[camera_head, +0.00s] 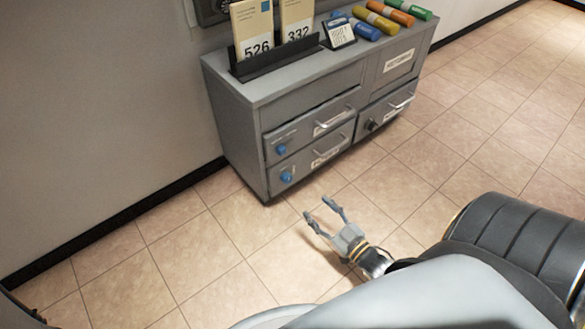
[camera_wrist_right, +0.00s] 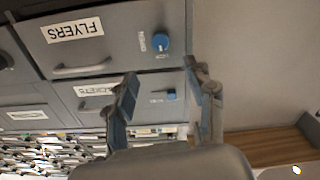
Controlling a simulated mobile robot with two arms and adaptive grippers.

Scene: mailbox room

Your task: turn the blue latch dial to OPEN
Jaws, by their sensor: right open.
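Two blue latch dials are on the left side of the grey cabinet's drawer fronts in the head view, an upper one (camera_head: 281,149) and a lower one (camera_head: 287,176). The wrist view is upside down: the dial of the FLYERS drawer (camera_wrist_right: 161,43) is near the top, and the other blue dial (camera_wrist_right: 171,95) lies below it. Their markings are too small to read. My right gripper (camera_head: 317,207) is open and empty, in front of the cabinet and apart from both dials. Its fingers (camera_wrist_right: 161,78) also show in the wrist view. My left gripper is out of view.
The grey cabinet (camera_head: 235,135) stands against the wall, with drawer handles (camera_head: 333,118) sticking out. On top are a black holder (camera_head: 275,57) with cards 526 and 332, a small sign (camera_head: 339,32) and several coloured cylinders (camera_head: 375,18). The tiled floor (camera_head: 200,250) in front is clear.

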